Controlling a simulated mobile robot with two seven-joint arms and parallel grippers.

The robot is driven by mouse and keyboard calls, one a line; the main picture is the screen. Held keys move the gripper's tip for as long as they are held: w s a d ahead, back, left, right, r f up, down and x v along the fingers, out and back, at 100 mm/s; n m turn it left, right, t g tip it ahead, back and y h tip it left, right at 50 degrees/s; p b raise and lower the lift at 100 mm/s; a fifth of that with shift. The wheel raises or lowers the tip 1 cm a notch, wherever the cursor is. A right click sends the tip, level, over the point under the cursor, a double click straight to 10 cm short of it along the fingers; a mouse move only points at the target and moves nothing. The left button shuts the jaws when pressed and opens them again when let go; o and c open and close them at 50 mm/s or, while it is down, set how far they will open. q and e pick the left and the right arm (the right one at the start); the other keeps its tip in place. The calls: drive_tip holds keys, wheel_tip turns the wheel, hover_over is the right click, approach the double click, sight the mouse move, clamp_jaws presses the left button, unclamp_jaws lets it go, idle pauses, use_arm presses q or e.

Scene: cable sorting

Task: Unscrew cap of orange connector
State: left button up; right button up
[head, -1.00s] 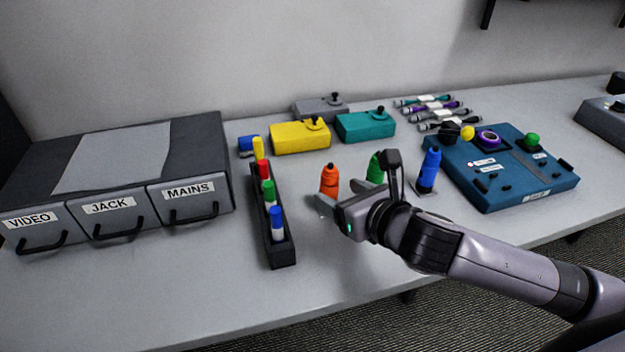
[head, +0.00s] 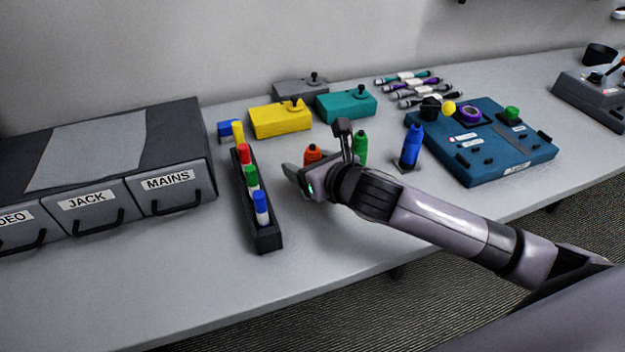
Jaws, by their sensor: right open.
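The orange connector (head: 313,154) stands upright on the grey table, in the middle of the head view. Its lower part is hidden behind my right gripper. My right gripper (head: 296,168) is open and is at the orange connector, low over the table; whether its fingers touch the connector cannot be told. A green connector (head: 361,148) stands just to the right, partly behind my wrist. A blue connector (head: 412,146) stands further right on a small base. My left gripper is not in view.
A black rack (head: 268,240) with several coloured markers stands left of my gripper. Yellow (head: 280,121) and teal (head: 346,106) boxes lie behind. A blue panel (head: 490,172) is at right, labelled drawers (head: 95,205) at left. The front table strip is clear.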

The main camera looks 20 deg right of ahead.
drive_tip(key=c, duration=1.2)
drive_tip(key=shift+o, duration=0.2)
drive_tip(key=shift+r, duration=0.15)
wheel_tip(320, 180, up, 20)
drive_tip(key=p, duration=0.2)
drive_tip(key=shift+p, duration=0.3)
drive_tip(key=o, duration=0.6)
clamp_jaws()
drive_tip(key=s+d+f+m+h, duration=0.1)
drive_tip(key=s+d+f, duration=0.2)
drive_tip(key=s+f, duration=0.3)
drive_tip(key=s+d+f+m+h, duration=0.2)
drive_tip(key=s+f, duration=0.4)
drive_tip(key=f, duration=0.3)
drive_tip(key=shift+s+d+f+t, duration=0.3)
drive_tip(key=shift+s+d, duration=0.1)
drive_tip(key=shift+d, duration=0.1)
